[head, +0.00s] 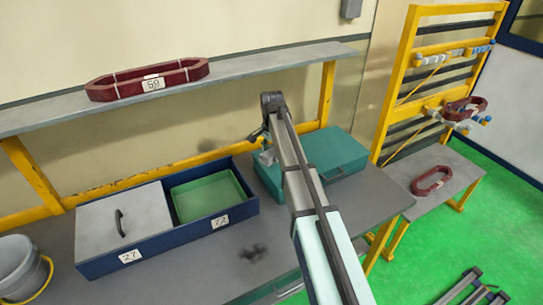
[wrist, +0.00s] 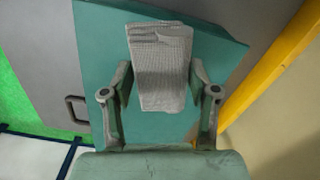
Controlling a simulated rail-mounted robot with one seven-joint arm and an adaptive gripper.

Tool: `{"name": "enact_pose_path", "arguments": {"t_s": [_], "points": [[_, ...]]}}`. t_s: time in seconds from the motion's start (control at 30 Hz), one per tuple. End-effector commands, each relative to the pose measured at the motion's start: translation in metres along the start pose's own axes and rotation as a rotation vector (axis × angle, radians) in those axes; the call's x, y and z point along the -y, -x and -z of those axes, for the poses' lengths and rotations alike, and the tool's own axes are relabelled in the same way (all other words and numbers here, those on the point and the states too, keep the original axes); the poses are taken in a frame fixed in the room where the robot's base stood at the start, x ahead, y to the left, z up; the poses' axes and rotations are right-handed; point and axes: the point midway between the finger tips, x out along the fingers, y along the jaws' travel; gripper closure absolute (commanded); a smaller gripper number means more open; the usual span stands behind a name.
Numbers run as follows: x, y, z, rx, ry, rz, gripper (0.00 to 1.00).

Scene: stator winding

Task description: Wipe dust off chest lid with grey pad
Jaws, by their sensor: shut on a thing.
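The teal chest (head: 345,152) stands on the grey workbench near the back wall, and my arm crosses in front of it. Its lid (wrist: 102,45) fills much of the wrist view and looks shut. The pale grey ribbed pad (wrist: 160,68) sits between the fingers of my gripper (wrist: 161,84), over the lid. My gripper is shut on the pad. I cannot tell whether the pad touches the lid. In the head view my arm mostly hides the gripper, at the chest's left part. No dust shows clearly on the visible lid.
A blue two-part box (head: 167,225) with a grey lid and green tray (head: 212,195) stands left of the chest. A shelf (head: 250,65) bearing a red coil (head: 147,80) runs above. A yellow rack (head: 402,80) stands right. A dark smudge (head: 253,253) marks the bench.

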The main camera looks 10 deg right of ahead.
Motion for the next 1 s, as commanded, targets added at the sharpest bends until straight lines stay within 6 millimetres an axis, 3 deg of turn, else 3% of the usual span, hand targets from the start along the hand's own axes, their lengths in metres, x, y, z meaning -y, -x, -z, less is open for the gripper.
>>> {"name": "enact_pose_path", "arguments": {"t_s": [0.3,1.0], "points": [[0.0,0.027,0.001,-0.001,-0.001,0.001,0.73],[0.0,0.027,0.001,0.0,-0.001,0.0,0.73]]}}
